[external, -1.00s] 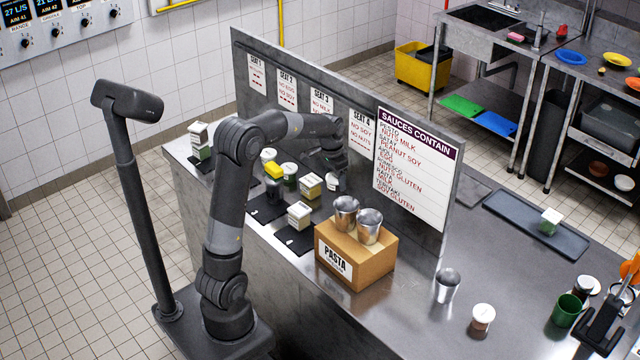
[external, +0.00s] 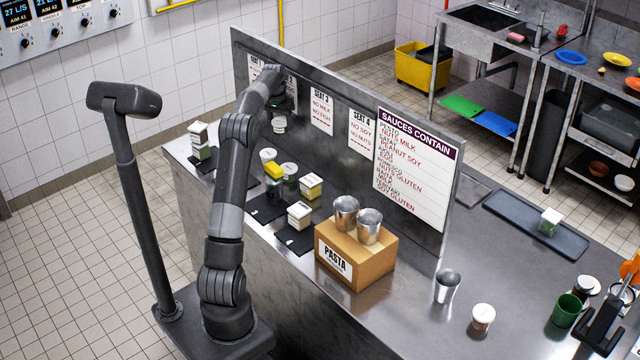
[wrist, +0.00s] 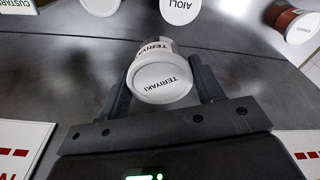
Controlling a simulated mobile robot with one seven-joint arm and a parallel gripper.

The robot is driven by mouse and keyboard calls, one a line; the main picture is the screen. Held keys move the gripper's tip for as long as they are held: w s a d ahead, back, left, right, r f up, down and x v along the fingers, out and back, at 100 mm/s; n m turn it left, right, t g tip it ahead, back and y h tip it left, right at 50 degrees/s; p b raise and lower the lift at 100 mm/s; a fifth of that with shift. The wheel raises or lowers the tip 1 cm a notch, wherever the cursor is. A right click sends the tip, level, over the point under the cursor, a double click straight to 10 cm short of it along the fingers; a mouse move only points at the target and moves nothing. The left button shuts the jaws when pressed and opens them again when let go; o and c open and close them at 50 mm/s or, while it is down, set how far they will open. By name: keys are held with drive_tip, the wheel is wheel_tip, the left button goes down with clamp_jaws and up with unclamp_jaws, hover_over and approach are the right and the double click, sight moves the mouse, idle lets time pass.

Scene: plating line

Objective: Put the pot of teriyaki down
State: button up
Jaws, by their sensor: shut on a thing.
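The teriyaki pot (wrist: 160,82) has a white lid marked TERIYAKI. In the wrist view it sits between the two dark fingers of my gripper (wrist: 160,70), which is shut on it. In the external view the pot (external: 279,125) hangs under my gripper (external: 278,108), in front of the upright metal panel near the seat 2 sign. It appears raised above the counter (external: 405,300). My arm partly hides the seat 1 and seat 2 signs.
The wrist view shows an AIOLI pot (wrist: 182,8), a CUSTARD container (wrist: 16,6) and a red-brown jar (wrist: 290,18). In the external view, several containers stand around black mats (external: 266,208). A pasta box (external: 375,264) bears two metal cups. The panel (external: 450,215) stands behind.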

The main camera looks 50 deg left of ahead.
drive_tip(key=s+a+f+n, duration=0.1)
drive_tip(key=s+a+f, duration=0.1)
drive_tip(key=a, duration=0.6)
drive_tip(key=s+a+f+n, duration=0.1)
drive_tip(key=s+a, duration=0.1)
drive_tip(key=a, duration=0.5)
drive_tip(key=f, duration=1)
drive_tip(key=shift+a+f, duration=0.25)
drive_tip(key=shift+a, duration=0.05)
drive_tip(key=o, duration=1)
drive_tip(key=shift+f, duration=0.15)
wheel_tip(320, 180, up, 12)
drive_tip(key=s, duration=0.1)
drive_tip(key=shift+s+d, duration=0.15)
drive_tip(key=shift+d, duration=0.25)
